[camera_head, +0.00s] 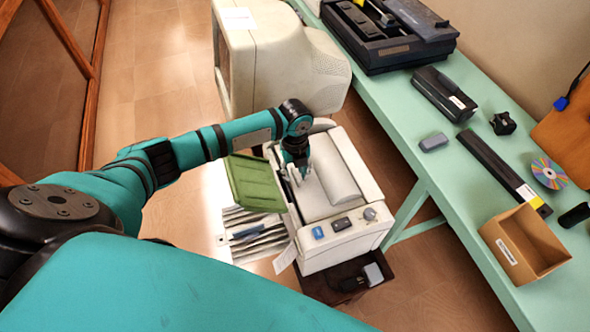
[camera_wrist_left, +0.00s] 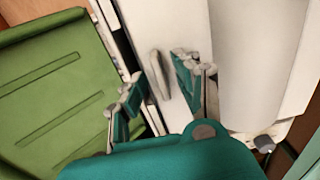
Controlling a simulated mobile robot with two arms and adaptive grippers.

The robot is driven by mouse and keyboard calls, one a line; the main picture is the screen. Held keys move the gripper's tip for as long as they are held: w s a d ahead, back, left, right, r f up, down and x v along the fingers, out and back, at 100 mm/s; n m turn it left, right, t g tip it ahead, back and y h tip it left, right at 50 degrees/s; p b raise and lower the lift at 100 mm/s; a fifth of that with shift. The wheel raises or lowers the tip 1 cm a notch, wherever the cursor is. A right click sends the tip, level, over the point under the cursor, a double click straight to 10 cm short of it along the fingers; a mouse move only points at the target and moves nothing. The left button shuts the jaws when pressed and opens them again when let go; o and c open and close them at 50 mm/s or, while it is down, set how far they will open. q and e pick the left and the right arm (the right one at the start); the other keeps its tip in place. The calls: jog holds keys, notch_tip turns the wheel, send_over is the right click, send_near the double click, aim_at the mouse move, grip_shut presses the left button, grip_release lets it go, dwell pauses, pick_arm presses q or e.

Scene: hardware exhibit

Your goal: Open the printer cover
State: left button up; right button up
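The printer (camera_head: 372,222) is a pale box in the middle of the head view, with buttons and a knob on its front. Its light grey cover (camera_head: 317,205) lies flat on top and looks closed. My left gripper (camera_head: 299,174) is over the cover's left part, pointing down. In the left wrist view my left gripper (camera_wrist_left: 158,88) is open, its fingers apart on either side of a small grey raised tab (camera_wrist_left: 160,74) on the cover (camera_wrist_left: 185,22). No firm contact shows. My right gripper is not in view.
A green tray (camera_head: 255,184) sticks out at the printer's left, close to the gripper. A beige monitor (camera_head: 290,60) stands behind the printer. A mint table (camera_head: 450,190) at the right holds black devices, a disc and a cardboard box (camera_head: 524,245).

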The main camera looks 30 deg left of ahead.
pick_arm(q)
grip_shut()
jog(key=shift+r, duration=0.1)
dwell(0.4)
